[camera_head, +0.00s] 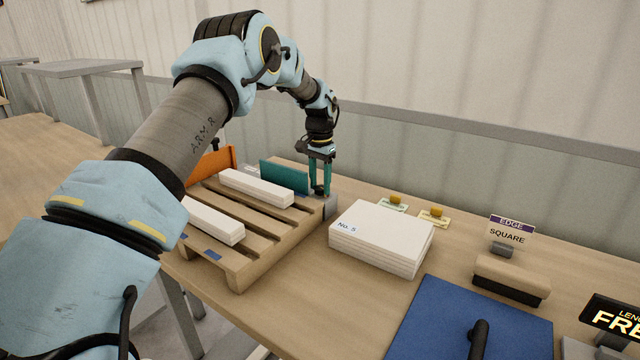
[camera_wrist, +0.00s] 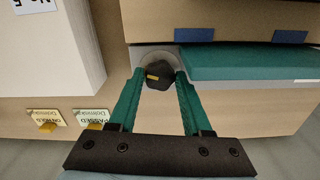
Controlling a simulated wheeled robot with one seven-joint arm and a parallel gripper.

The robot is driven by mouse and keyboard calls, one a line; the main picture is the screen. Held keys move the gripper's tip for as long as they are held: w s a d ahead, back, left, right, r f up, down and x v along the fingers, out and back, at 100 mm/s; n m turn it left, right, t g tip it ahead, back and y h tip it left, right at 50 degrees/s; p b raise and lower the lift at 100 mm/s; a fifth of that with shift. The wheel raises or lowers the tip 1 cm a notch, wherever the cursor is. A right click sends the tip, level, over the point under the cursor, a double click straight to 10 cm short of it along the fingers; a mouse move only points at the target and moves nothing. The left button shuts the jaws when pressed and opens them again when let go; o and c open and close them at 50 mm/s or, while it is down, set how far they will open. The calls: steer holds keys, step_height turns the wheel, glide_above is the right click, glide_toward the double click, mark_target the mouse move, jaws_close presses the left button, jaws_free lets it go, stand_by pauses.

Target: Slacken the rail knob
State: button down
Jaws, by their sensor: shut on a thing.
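The rail knob (camera_wrist: 159,76) is a dark, faceted knob with a small yellow mark, in the upper middle of the wrist view. It sits at the end of a teal rail plate (camera_wrist: 245,62), on a pale grey block. In the head view the teal plate (camera_head: 284,178) stands upright at the pallet's far edge. My gripper (camera_head: 320,188) points down at the pallet's right corner. Its teal fingers are closed on the knob, one on each side, as the wrist view also shows at my gripper (camera_wrist: 160,70). The knob is mostly hidden between the fingers in the head view.
A wooden pallet (camera_head: 257,252) bears two white bars. An orange plate (camera_head: 211,166) stands at its far left. A stack of white sheets (camera_head: 382,236) lies right of my gripper, with stamps behind it. A blue mat (camera_head: 450,325) and an "EDGE SQUARE" sign (camera_head: 508,232) are farther right.

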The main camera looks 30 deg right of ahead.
mark_target(320, 187)
steer(key=shift+c, duration=1.7)
jaws_free()
step_height(320, 187, up, 11)
steer(key=b, duration=0.3)
steer(key=shift+f, duration=0.1)
